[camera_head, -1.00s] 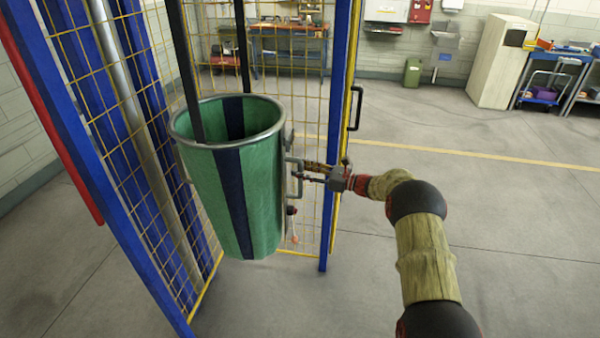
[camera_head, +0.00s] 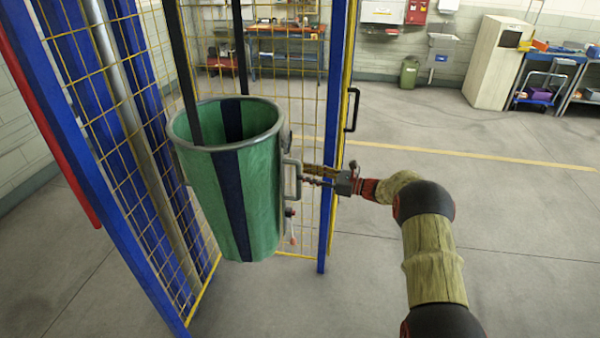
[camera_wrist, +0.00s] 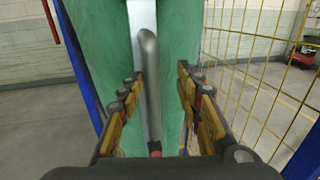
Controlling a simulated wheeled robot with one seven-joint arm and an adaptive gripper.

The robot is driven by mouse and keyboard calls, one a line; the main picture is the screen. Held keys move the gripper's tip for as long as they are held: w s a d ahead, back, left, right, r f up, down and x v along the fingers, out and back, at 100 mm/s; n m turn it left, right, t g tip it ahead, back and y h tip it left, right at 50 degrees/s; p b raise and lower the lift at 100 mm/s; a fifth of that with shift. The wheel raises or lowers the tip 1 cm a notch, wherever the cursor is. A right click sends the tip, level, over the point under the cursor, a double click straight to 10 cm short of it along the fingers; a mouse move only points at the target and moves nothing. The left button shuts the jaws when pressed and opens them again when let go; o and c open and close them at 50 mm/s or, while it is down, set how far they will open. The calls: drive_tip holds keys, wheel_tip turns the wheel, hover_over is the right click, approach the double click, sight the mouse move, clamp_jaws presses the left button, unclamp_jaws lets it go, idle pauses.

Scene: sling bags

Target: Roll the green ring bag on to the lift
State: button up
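The green bag (camera_head: 262,195) hangs upright from black straps (camera_head: 188,75), with a grey metal ring (camera_head: 225,149) around its open mouth and dark blue stripes. A grey handle (camera_head: 297,180) is on its right side. My gripper (camera_head: 308,176) is level with this handle, to its right. In the wrist view, my gripper (camera_wrist: 153,100) has its fingers apart, with the grey handle bar (camera_wrist: 150,70) upright between them. Gaps show on both sides of the bar. I cannot tell which structure is the lift.
A blue frame (camera_head: 335,130) with yellow mesh stands behind and left of the bag, with a black door handle (camera_head: 352,110). A red post (camera_head: 50,120) is at far left. Free floor (camera_head: 520,220) lies to the right. A cabinet (camera_head: 497,60) and benches stand far back.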

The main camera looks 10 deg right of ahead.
drive_tip(key=v, duration=0.8)
drive_tip(key=shift+d, duration=0.25)
drive_tip(key=shift+s, duration=0.1)
idle(0.6)
